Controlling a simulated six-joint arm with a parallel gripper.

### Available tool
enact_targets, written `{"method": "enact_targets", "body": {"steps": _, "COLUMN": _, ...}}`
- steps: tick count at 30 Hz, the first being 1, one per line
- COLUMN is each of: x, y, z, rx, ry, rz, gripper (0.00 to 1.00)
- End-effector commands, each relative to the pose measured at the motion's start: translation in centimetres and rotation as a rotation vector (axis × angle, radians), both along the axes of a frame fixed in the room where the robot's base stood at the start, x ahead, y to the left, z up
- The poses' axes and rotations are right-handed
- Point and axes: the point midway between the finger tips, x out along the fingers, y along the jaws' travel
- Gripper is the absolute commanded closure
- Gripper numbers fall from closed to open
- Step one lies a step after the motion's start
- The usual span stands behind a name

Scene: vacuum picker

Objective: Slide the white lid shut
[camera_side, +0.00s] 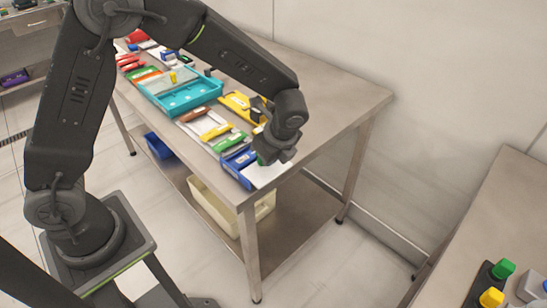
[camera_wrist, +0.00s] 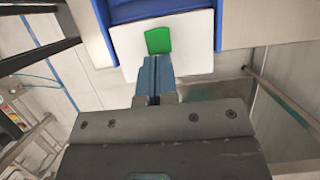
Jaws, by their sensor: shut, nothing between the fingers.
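The white lid (camera_side: 266,176) sticks partly out of a blue box (camera_side: 236,161) near the table's right end. In the wrist view, the lid (camera_wrist: 191,48) lies below the blue box (camera_wrist: 160,10), with a green knob (camera_wrist: 158,40) on it. My gripper (camera_side: 265,157) is low over the lid. In the wrist view, its fingers (camera_wrist: 155,60) are shut and empty, at the knob's lower side. I cannot tell whether they touch the knob. In the side view, my gripper hides part of the lid and most of the knob.
The steel table (camera_side: 335,95) is clear behind the box. Green, yellow and brown lidded boxes stand to the left, then a turquoise tray (camera_side: 185,97). A cream bin (camera_side: 228,205) is on the lower shelf. In the wrist view, the lid's lower end reaches beyond the table edge.

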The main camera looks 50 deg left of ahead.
Motion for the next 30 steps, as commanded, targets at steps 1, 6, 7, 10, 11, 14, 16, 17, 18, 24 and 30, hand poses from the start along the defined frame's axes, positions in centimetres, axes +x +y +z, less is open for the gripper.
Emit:
{"method": "enact_targets", "body": {"steps": 1, "x": 0.0, "y": 0.0, "z": 0.0, "rx": 0.000, "ry": 0.000, "rz": 0.000, "gripper": 1.00}}
{"method": "enact_targets", "body": {"steps": 6, "x": 0.0, "y": 0.0, "z": 0.0, "rx": 0.000, "ry": 0.000, "rz": 0.000, "gripper": 1.00}}
{"method": "enact_targets", "body": {"steps": 7, "x": 0.0, "y": 0.1, "z": 0.0, "rx": 0.000, "ry": 0.001, "rz": 0.001, "gripper": 1.00}}
{"method": "enact_targets", "body": {"steps": 10, "x": 0.0, "y": 1.4, "z": 0.0, "rx": 0.001, "ry": 0.001, "rz": 0.005, "gripper": 1.00}}
{"method": "enact_targets", "body": {"steps": 11, "x": 0.0, "y": 2.0, "z": 0.0, "rx": 0.001, "ry": 0.002, "rz": 0.006, "gripper": 1.00}}
{"method": "enact_targets", "body": {"steps": 14, "x": 0.0, "y": 4.4, "z": 0.0, "rx": 0.001, "ry": 0.002, "rz": 0.008, "gripper": 1.00}}
{"method": "enact_targets", "body": {"steps": 16, "x": 0.0, "y": 5.9, "z": 0.0, "rx": 0.001, "ry": 0.002, "rz": 0.008, "gripper": 1.00}}
{"method": "enact_targets", "body": {"steps": 17, "x": 0.0, "y": 6.5, "z": 0.0, "rx": 0.001, "ry": 0.001, "rz": 0.007, "gripper": 1.00}}
{"method": "enact_targets", "body": {"steps": 18, "x": 0.0, "y": 7.1, "z": 0.0, "rx": 0.001, "ry": 0.003, "rz": 0.006, "gripper": 1.00}}
{"method": "enact_targets", "body": {"steps": 24, "x": -0.1, "y": 8.3, "z": -0.1, "rx": 0.001, "ry": 0.003, "rz": 0.002, "gripper": 1.00}}
{"method": "enact_targets", "body": {"steps": 30, "x": -0.1, "y": 8.3, "z": -0.1, "rx": 0.003, "ry": 0.005, "rz": 0.002, "gripper": 1.00}}
